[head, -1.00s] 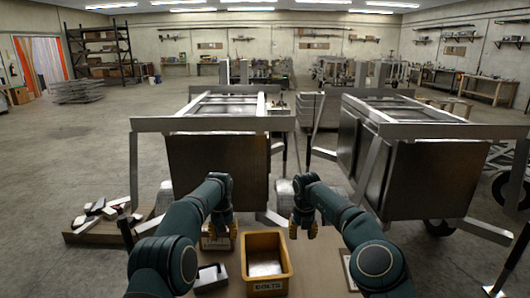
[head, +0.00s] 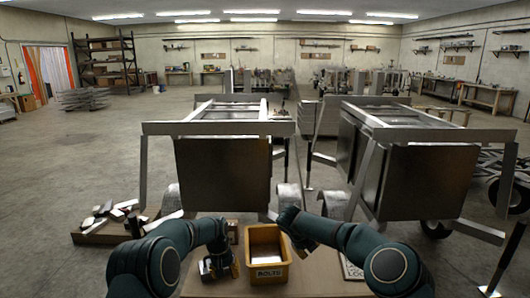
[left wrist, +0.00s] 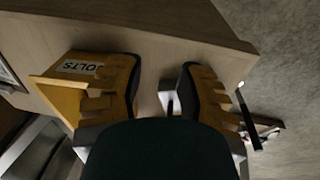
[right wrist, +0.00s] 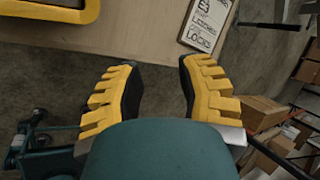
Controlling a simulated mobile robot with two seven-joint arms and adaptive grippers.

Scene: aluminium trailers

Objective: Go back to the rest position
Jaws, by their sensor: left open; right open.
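My left gripper (head: 219,268) is low over the left part of the table in the head view. In the left wrist view (left wrist: 160,90) its yellow fingers are spread with nothing between them. A grey metal part (left wrist: 168,92) lies on the table beyond them. My right gripper also has spread, empty fingers in the right wrist view (right wrist: 158,90), past the table's edge with floor below. In the head view its fingers are hidden behind my right arm.
A yellow bin (head: 270,272) marked BOLTS stands mid-table. A printed sign (right wrist: 206,24) lies to its right. Two aluminium trailers (head: 223,170) (head: 430,180) stand beyond the table. A pallet with loose pieces (head: 105,222) is on the floor at left.

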